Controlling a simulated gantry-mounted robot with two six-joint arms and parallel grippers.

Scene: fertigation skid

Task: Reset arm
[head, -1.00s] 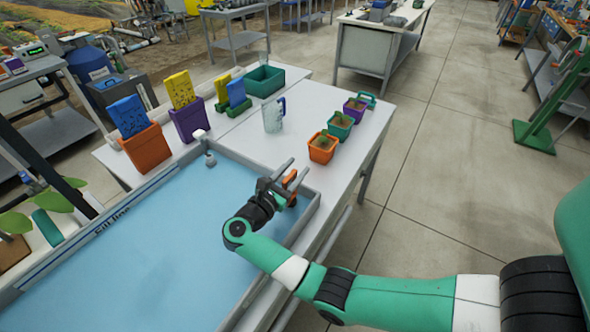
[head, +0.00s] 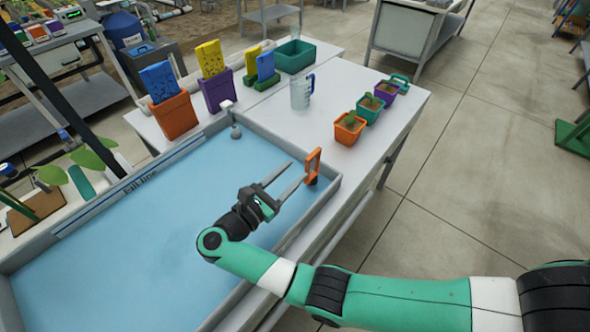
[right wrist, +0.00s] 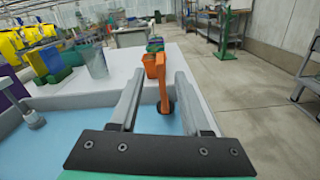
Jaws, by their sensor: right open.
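My right gripper (head: 298,171) is open and empty over the right part of the blue basin (head: 140,250). An orange handle (head: 313,163) with a dark round base stands by the basin's right wall, just beyond my fingertips in the head view. In the right wrist view the orange handle (right wrist: 163,85) shows between the two open fingers (right wrist: 160,74), with no finger seen touching it. My left gripper is not in view.
A white table behind the basin holds a clear jug (head: 301,93), an orange pot (head: 349,128), a teal pot (head: 370,109), a purple pot (head: 385,93) and a green bin (head: 295,56). Orange (head: 175,117) and purple (head: 218,91) holders stand left. Open floor lies right.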

